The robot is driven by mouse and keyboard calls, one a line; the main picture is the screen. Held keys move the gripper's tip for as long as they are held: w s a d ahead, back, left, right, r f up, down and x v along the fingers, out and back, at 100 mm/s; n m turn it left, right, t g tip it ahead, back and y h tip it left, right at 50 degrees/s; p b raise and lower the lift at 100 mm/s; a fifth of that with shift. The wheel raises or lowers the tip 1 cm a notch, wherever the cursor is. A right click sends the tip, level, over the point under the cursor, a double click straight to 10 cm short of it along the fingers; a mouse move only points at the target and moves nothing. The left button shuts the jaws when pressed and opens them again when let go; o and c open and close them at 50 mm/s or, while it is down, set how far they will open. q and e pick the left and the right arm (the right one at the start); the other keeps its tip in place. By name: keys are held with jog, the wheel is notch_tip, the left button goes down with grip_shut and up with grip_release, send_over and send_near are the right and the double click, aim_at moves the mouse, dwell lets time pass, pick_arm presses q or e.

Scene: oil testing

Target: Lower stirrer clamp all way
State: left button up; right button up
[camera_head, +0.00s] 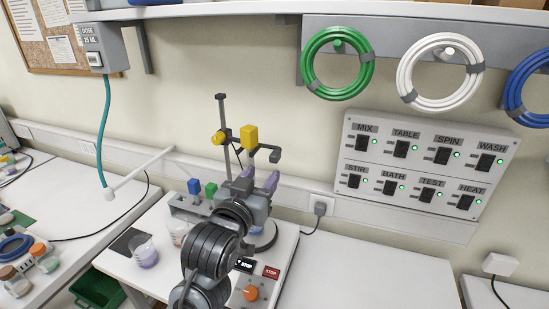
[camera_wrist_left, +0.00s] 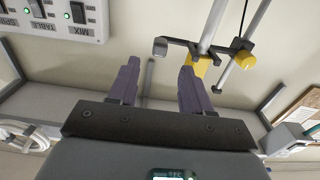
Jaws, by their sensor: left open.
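The yellow block (camera_wrist_left: 200,65) shows beside one finger there, partly covered. No contact is clear. My arm hides much of the stirrer base. My right gripper is out of view.
Beakers, one with purple liquid (camera_head: 146,256), stand left of my arm. Blue and green blocks (camera_head: 203,188) sit behind it. An orange knob (camera_head: 251,293) is on the base front. A switch panel (camera_head: 425,170) is on the wall. The bench to the right (camera_head: 370,275) is clear.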

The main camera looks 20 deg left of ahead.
aim_at(273, 160)
pick_arm(q)
jog(key=w+p, duration=0.2)
jog(key=w, duration=0.5)
jog(key=shift+w+r, duration=0.1)
jog(key=shift+w, duration=0.25)
jog(key=shift+w+p, duration=0.45)
jog(key=shift+w, duration=0.3)
grip_shut()
